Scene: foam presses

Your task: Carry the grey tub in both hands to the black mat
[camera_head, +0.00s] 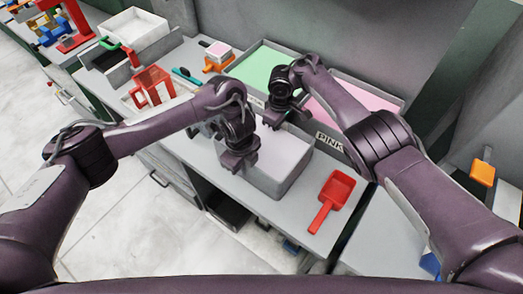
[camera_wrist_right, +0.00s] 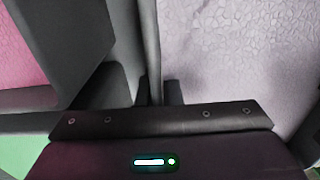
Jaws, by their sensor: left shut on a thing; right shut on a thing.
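The grey tub (camera_head: 272,186) stands at the counter's front, with a pale lilac filling in it. My left gripper (camera_head: 238,163) is shut on its left wall. My right gripper (camera_head: 273,118) is at its far wall, partly hidden by its own arm in the head view. In the right wrist view, my right gripper (camera_wrist_right: 158,94) is shut on the tub's thin grey wall (camera_wrist_right: 151,45), with the lilac filling to the right. I cannot make out a black mat for certain; a dark patch (camera_head: 107,59) lies on the counter at the far left.
A green-filled tray (camera_head: 262,66) and a pink-filled tray (camera_head: 372,97), labelled PINK, stand behind the tub. A red scoop (camera_head: 334,194) lies to its right. A red frame-like thing (camera_head: 152,87) and a white-topped box (camera_head: 134,32) stand to the left.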

